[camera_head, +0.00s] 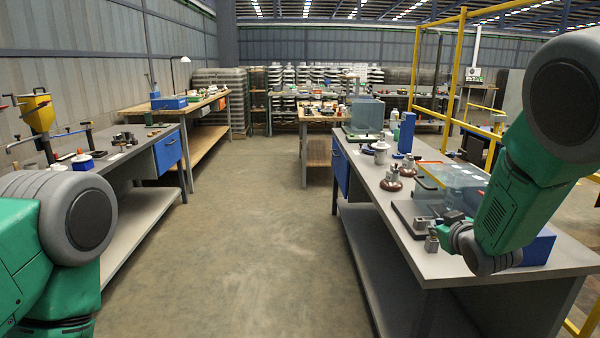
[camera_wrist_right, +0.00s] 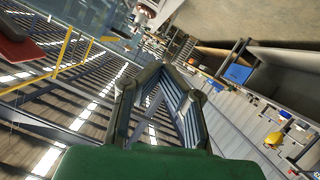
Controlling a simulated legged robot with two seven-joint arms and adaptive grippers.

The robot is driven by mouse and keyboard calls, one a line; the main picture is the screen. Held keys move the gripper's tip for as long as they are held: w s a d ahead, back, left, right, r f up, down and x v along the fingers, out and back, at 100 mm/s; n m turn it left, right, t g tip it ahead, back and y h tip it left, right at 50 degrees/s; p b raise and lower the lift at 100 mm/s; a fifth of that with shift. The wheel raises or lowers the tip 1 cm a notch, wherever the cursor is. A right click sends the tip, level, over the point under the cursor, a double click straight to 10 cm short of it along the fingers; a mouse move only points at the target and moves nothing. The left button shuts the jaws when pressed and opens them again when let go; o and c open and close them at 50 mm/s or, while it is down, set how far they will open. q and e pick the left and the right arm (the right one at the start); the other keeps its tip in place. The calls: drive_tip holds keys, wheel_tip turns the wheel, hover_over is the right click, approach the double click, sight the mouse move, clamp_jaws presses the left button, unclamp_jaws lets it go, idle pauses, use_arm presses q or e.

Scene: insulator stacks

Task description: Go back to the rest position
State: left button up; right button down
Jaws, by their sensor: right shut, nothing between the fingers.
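My right arm comes in from the right edge in the head view and hangs down over the right workbench (camera_head: 427,262). My right gripper (camera_head: 450,237) is at its lower end, small and partly hidden by the wrist. In the right wrist view the two dark fingers of the right gripper (camera_wrist_right: 163,70) come together at their tips, with nothing held. This view is tilted and shows the roof, the floor and the benches. Of my left arm, only a green and grey part shows at the lower left in the head view. My left gripper is out of the picture.
The right bench bears brown insulators (camera_head: 391,181), a clear box (camera_head: 455,178) and a small metal part (camera_head: 432,243) close to my right gripper. A left bench (camera_head: 137,152) and a yellow frame (camera_head: 453,70) flank the clear floor aisle (camera_head: 243,220).

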drive_tip(key=s+f+m+g, duration=0.1)
drive_tip(key=s+f+g, duration=0.5)
drive_tip(key=s+f, duration=1.35)
drive_tip(key=s+a+f+g, duration=0.1)
drive_tip(key=s+f+g, duration=0.1)
drive_tip(key=s, duration=0.8)
drive_tip(key=s+a+f+m+g, duration=0.1)
drive_tip(key=s+a+f+g, duration=0.1)
drive_tip(key=s, duration=0.8)
drive_tip(key=s+a+f+g, duration=0.1)
drive_tip(key=s+f+g, duration=0.2)
drive_tip(key=s, duration=0.7)
wheel_tip(320, 180, down, 2)
drive_tip(key=shift+a+m+g+y, duration=0.25)
drive_tip(key=shift+m+g+y, duration=0.05)
drive_tip(key=shift+y, duration=0.1)
